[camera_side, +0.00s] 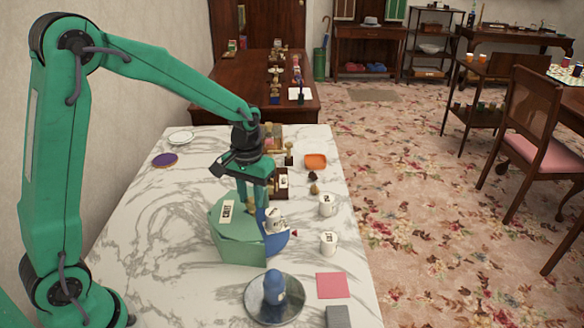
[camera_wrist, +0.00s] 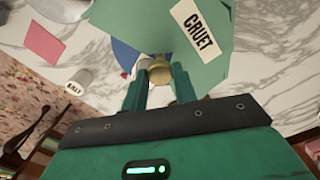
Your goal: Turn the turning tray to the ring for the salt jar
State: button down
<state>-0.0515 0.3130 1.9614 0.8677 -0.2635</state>
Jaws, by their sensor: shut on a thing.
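The turning tray shows as a blue part (camera_side: 276,242) sticking out at the right of a pale green angular housing (camera_side: 240,243) with a CRUET label. A white lettered jar (camera_side: 275,220) stands at the blue part, partly hidden. My gripper (camera_side: 250,204) reaches down over the housing. In the wrist view, its fingers (camera_wrist: 158,82) are shut on a round brass knob (camera_wrist: 160,70). A white jar (camera_wrist: 78,80) there reads SALT. It seems to be the nearer white jar (camera_side: 328,243) right of the housing. Which ring shows at the opening is unclear.
Another white jar (camera_side: 327,204) stands behind. A blue figure on a round mirror-like disc (camera_side: 262,313), a pink square (camera_side: 332,285) and a grey block (camera_side: 338,317) are in front. An orange dish (camera_side: 315,161) and a purple disc (camera_side: 165,159) lie farther back. The table's left is mostly clear.

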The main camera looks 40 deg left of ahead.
jog(key=shift+n, duration=2.7)
jog(key=shift+r+n, duration=0.1)
jog(key=shift+n, duration=7.5)
jog(key=c, duration=1.1)
grip_release()
jog(key=shift+r, duration=3.85)
